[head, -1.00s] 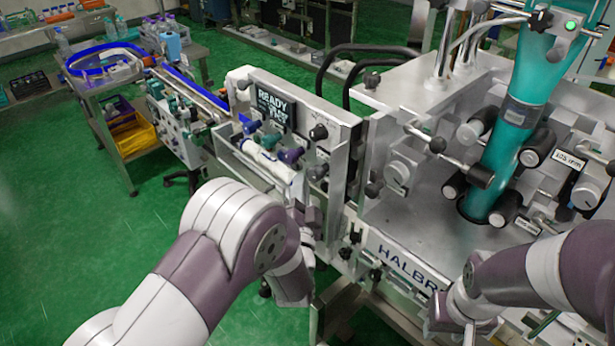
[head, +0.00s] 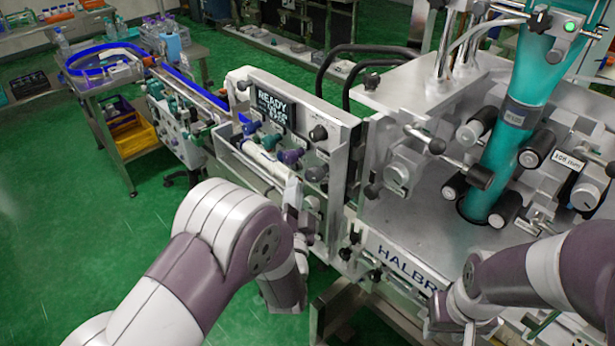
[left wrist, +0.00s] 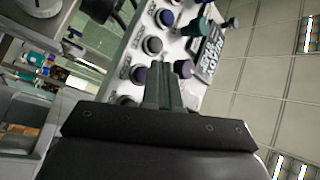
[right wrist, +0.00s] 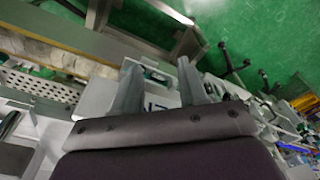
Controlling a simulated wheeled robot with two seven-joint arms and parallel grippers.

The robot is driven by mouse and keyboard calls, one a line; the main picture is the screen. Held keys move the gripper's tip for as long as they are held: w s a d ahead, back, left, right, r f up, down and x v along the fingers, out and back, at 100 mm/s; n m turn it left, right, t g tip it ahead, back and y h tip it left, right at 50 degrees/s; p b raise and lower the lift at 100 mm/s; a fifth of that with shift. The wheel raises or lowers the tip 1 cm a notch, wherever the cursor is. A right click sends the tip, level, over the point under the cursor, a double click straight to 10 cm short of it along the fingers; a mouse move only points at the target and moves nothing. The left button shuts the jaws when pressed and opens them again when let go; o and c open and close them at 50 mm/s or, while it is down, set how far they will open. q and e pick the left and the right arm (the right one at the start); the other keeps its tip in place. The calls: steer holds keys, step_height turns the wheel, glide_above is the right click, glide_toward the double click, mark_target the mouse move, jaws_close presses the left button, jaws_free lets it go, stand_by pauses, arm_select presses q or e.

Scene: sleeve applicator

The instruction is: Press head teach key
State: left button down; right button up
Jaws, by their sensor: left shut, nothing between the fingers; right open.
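The control panel (head: 300,112) carries a dark screen reading READY (head: 272,106) and several teal, purple and dark knobs or keys. Which one is the head teach key cannot be read. In the left wrist view a row of round keys (left wrist: 152,45) lies on the panel just beyond my left fingertips. My left gripper (left wrist: 164,68) is shut and empty, its tips overlapping the lower keys; whether they touch cannot be told. My right gripper (right wrist: 158,78) is open and empty, low at the machine's front.
The machine body with the teal sleeve tube (head: 510,130) fills the right. A conveyor (head: 190,85) and a cart with a yellow bin (head: 135,138) stand at the left. Green floor is free at front left.

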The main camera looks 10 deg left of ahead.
arm_select(q)
steer(key=s+a, duration=0.1)
steer(key=s, duration=0.1)
steer(key=s+a, duration=0.2)
steer(key=shift+p, duration=0.3)
steer(key=shift+w, duration=0.1)
stand_by(0.5)
steer(key=s+d+f+n+g+h, duration=0.1)
steer(key=s+f+n+g, duration=0.2)
steer(key=f+g, duration=0.4)
steer(key=s+d+f+n+g+h, duration=0.2)
steer(key=f+g, duration=0.3)
steer(key=f, duration=0.3)
steer(key=s+a+r+n+g+b, duration=0.1)
steer(key=s+a+r+n+g, duration=0.1)
steer(key=s, duration=0.4)
steer(key=s+a+r+n+g+b, duration=0.1)
steer(key=s+a+r+n+g, duration=0.1)
steer(key=s+a+n+g, duration=0.1)
steer(key=shift+s+a+r+g+y, duration=0.4)
steer(key=shift+s+a+g, duration=0.55)
steer(key=shift+s, duration=0.55)
